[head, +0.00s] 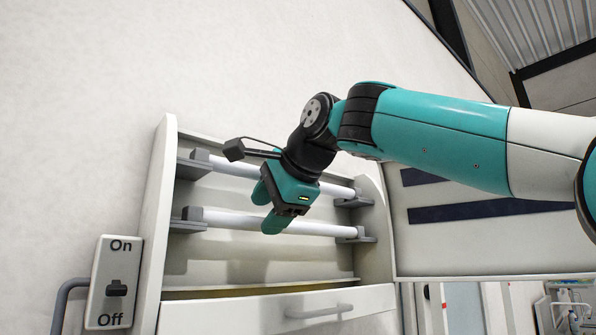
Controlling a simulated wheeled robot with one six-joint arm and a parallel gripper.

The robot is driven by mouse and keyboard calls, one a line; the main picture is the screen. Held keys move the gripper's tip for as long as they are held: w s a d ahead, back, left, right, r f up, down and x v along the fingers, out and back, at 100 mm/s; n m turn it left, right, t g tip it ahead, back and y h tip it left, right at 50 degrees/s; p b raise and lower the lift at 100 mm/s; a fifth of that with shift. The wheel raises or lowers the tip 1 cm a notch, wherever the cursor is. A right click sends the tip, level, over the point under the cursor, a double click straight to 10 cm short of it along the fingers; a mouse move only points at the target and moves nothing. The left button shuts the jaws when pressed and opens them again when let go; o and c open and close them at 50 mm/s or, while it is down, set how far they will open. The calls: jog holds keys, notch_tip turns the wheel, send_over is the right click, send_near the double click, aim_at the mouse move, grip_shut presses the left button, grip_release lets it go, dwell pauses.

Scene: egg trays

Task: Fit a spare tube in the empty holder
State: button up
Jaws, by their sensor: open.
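Two white tubes lie across the wall cabinet (168,215), one above the other. The upper tube (232,168) spans grey holders, with the left one (195,167) and the right one (353,201) both visible. The lower tube (235,220) spans another left holder (188,222) and right holder (358,237). Neither pair of holders looks empty. My teal gripper (266,207) is open in front of the tubes, its fingers pointing down-left. It hides the middle of the upper tube and part of the lower one. I cannot tell whether it touches either.
A drawer or flap (260,312) with a bar handle (320,312) is below, with a narrow yellowish gap above its edge. An On/Off switch (117,285) is at the left, beside a grey pipe (62,302). The cabinet's side walls bound the space.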

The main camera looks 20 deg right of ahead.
jog(key=p+v, duration=0.5)
jog(key=v, duration=1)
jog(key=shift+s, duration=0.35)
jog(key=shift+d+r, duration=0.1)
notch_tip(320, 180, down, 36)
jog(key=a+n+g+h+b, duration=0.1)
jog(key=a+n+g+b, duration=0.3)
jog(key=n+b, duration=0.75)
jog(key=s+f+n+g+y+b, duration=0.1)
jog(key=s+f+n, duration=0.4)
jog(key=f, duration=0.6)
jog(key=s+f+n+g+b, duration=0.3)
jog(key=s+f+n+g, duration=0.2)
jog(key=s+f, duration=0.3)
notch_tip(320, 180, down, 4)
jog(key=shift+s+d+r+g+y, duration=0.2)
jog(key=shift+s+g+y, duration=0.1)
jog(key=shift+y, duration=0.1)
